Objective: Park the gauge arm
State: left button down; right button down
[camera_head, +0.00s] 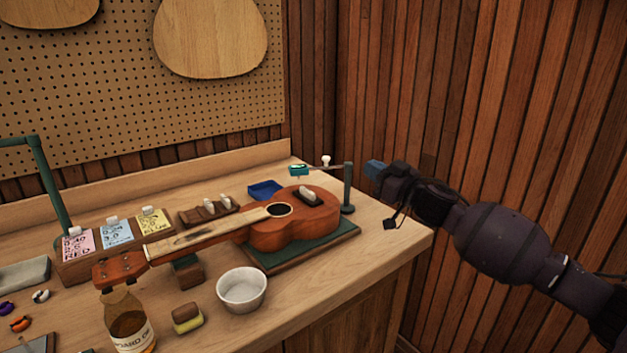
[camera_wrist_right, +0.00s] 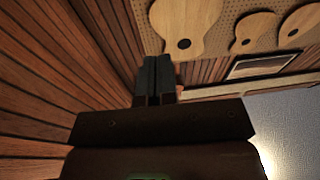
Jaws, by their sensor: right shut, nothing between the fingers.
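The gauge arm (camera_head: 322,167) is a thin horizontal bar on a dark green post (camera_head: 347,188) at the bench's right end. A teal gauge head (camera_head: 299,170) hangs at its left end, above and behind the ukulele body, and a small white knob (camera_head: 326,160) stands on the bar. The ukulele (camera_head: 290,225) lies on a green-topped board. My right gripper (camera_head: 374,170) is shut and empty, just right of the post and apart from it in the picture. Its closed fingers also show in the right wrist view (camera_wrist_right: 153,80). My left gripper is not in view.
A white bowl (camera_head: 242,290), a bottle (camera_head: 129,325) and a sponge-like block (camera_head: 187,318) stand in front of the ukulele. Labelled blocks (camera_head: 115,235), a blue tray (camera_head: 265,190) and a green lamp-like frame (camera_head: 48,180) are further left and back. The wood-panelled wall (camera_head: 430,90) is behind my right arm.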

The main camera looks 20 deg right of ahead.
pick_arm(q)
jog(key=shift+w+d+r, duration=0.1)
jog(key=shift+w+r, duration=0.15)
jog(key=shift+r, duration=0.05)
pick_arm(e)
jog(key=s+a+f+n+g+y, duration=0.1)
jog(key=a+n+g+y, duration=0.1)
jog(key=n, duration=0.8)
jog(key=s+a+f+n+g+y, duration=0.1)
jog(key=a+n+g+y, duration=0.1)
jog(key=n, duration=0.8)
jog(key=shift+s+a+f+n, duration=0.3)
jog(key=shift+s+a+f, duration=0.1)
jog(key=shift+a, duration=0.25)
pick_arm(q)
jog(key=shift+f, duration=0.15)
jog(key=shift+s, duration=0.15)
pick_arm(e)
jog(key=shift+w+a, duration=0.1)
jog(key=shift+w, duration=0.05)
